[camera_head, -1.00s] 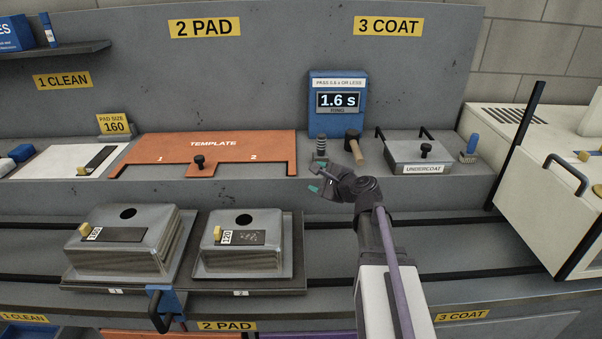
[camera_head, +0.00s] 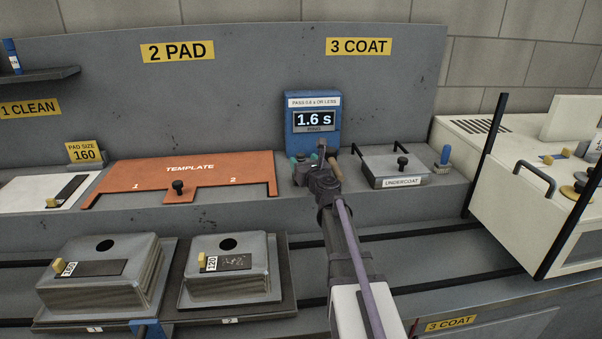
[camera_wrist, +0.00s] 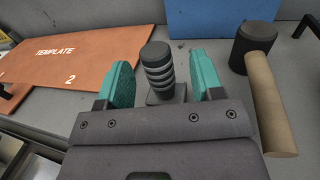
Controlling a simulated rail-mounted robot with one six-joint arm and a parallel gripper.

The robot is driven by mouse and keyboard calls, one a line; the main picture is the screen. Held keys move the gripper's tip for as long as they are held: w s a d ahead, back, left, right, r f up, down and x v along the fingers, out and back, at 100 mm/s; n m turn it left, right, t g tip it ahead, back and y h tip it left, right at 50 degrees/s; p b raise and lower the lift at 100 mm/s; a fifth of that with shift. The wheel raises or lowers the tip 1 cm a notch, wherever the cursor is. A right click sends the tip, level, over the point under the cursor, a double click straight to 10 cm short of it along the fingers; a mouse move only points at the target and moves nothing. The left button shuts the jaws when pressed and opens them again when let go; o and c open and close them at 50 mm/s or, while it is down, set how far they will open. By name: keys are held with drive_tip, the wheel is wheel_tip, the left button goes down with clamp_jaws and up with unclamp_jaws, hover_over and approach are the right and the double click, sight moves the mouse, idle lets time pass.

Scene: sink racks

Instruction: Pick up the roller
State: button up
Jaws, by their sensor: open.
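My gripper (camera_head: 305,164) is open at the back of the bench, in front of the blue timer box. In the wrist view its two teal fingers (camera_wrist: 160,60) stand on either side of a dark ribbed cylinder (camera_wrist: 157,68), upright on a square base, with gaps to both fingers. I cannot tell whether this cylinder is the roller. In the head view my gripper mostly hides it. A blue-handled tool (camera_head: 444,157) stands right of the undercoat tray; its working end is too small to make out.
A wooden-handled mallet (camera_wrist: 268,95) lies close right of my gripper. The undercoat tray (camera_head: 382,166) is farther right, the orange template (camera_head: 130,178) to the left. The blue timer box (camera_head: 314,105) stands behind. Two metal blocks (camera_head: 98,271) (camera_head: 230,266) sit in front.

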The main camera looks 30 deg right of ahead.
drive_tip(key=w, duration=0.4)
drive_tip(key=shift+w+d+f, duration=0.1)
drive_tip(key=shift+w+f, duration=0.05)
drive_tip(key=c, duration=1)
